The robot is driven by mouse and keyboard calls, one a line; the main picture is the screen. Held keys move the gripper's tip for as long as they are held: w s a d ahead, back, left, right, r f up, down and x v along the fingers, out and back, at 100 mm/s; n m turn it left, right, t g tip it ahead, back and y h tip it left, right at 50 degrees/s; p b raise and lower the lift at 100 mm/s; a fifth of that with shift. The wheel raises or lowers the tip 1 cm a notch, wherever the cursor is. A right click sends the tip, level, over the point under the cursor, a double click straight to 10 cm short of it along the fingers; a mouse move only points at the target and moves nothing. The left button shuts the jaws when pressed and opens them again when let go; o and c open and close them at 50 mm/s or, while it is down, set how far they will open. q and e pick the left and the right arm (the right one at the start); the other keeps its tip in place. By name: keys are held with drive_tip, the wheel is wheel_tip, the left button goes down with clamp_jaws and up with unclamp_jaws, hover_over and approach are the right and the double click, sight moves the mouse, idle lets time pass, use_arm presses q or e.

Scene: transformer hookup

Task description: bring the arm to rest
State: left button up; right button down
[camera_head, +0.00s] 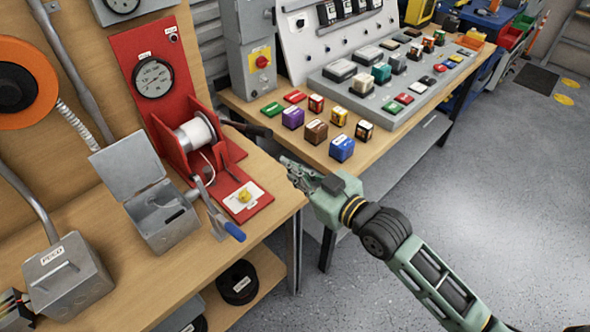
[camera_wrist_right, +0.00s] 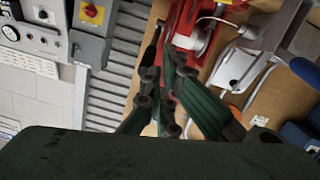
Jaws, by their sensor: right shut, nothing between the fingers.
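My right gripper (camera_head: 288,166) is in the head view, at the end of a green arm that comes in from the lower right. Its fingers point to the upper left, near the corner of the wooden bench. In the right wrist view, the green fingers (camera_wrist_right: 172,75) are shut with nothing between them. Beyond them in that view is the red winder stand (camera_wrist_right: 205,40), which also shows in the head view (camera_head: 152,118) with a white spool. My left gripper is not in view.
A grey box with an open lid (camera_head: 160,215) and a blue-handled lever (camera_head: 235,232) stand on the near bench (camera_head: 90,295). Several colored blocks, such as a blue one (camera_head: 342,148), sit on the far bench beside a grey panel (camera_head: 400,110). Open floor (camera_head: 480,200) lies at right.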

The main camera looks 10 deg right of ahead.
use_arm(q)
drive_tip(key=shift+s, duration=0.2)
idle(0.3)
use_arm(e)
drive_tip(key=d+f+m+g+h, duration=0.15)
drive_tip(key=d+f, duration=0.25)
drive_tip(key=f, duration=0.8)
drive_tip(key=d+f+m+g+h, duration=0.1)
drive_tip(key=d+f+m+h, duration=0.2)
drive_tip(key=f, duration=0.8)
drive_tip(key=s+d+f+g+h, duration=0.1)
drive_tip(key=s+d+f, duration=0.2)
drive_tip(key=s+f, duration=0.35)
drive_tip(key=s+d+f+g+h, duration=0.2)
drive_tip(key=s+d+f, duration=0.1)
drive_tip(key=f, duration=0.7)
drive_tip(key=s+d+f+m+g, duration=0.2)
drive_tip(key=s+d+f+g, duration=0.1)
drive_tip(key=s+f, duration=1.05)
drive_tip(key=s+f+g, duration=0.2)
drive_tip(key=s+f, duration=0.1)
drive_tip(key=s, duration=0.8)
drive_tip(key=s+f+g+h, duration=0.1)
drive_tip(key=s+f+g, duration=0.1)
drive_tip(key=s, duration=1)
drive_tip(key=shift+s+a+f, duration=0.25)
drive_tip(key=shift+s+f, duration=0.05)
drive_tip(key=shift+f, duration=0.25)
